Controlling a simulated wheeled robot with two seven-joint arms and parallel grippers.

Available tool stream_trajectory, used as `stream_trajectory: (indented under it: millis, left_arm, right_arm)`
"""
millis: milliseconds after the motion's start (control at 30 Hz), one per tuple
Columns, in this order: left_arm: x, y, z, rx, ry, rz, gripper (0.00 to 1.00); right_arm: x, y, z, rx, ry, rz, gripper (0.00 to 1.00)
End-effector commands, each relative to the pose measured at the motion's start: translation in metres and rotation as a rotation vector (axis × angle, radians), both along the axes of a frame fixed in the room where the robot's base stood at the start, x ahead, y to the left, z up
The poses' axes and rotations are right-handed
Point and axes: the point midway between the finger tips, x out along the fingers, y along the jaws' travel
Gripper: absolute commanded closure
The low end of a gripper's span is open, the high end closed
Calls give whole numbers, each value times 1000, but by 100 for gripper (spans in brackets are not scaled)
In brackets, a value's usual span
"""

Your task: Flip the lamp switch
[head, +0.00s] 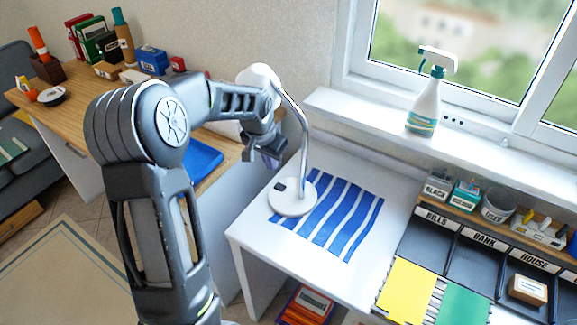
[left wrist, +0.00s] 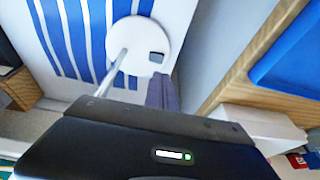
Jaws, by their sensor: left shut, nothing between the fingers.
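A white desk lamp (head: 303,135) stands on a blue-and-white striped cloth on a white table. Its round base (head: 294,201) carries a small dark switch (head: 280,187) near the edge. In the left wrist view the lamp base (left wrist: 134,36) and the switch (left wrist: 156,57) also show, above the fingers. My left gripper (head: 268,160) is shut and empty, pointing down, above and a little left of the switch and apart from it. It hangs beside the lamp's stem, below the lamp head (head: 259,77). My right gripper is not in view.
The striped cloth (head: 345,225) lies on the white table (head: 262,238). A spray bottle (head: 425,105) stands on the windowsill at the back. Labelled black trays (head: 478,262) are at the right. A wooden desk (head: 60,98) with books is at the left. The table's front middle is clear.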

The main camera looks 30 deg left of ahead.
Motion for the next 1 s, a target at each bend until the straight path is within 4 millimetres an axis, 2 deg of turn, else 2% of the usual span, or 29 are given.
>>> stream_trajectory:
  millis: [367, 533, 667, 1000]
  left_arm:
    - [0, 0, -1, 0, 0, 0, 100]
    - [2, 0, -9, -1, 2, 0, 100]
    - [6, 1, -24, -1, 4, 1, 100]
    - [22, 4, -78, 0, 2, 1, 100]
  right_arm:
    - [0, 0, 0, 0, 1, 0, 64]
    - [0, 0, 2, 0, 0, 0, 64]
    - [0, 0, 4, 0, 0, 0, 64]
    - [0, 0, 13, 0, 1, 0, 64]
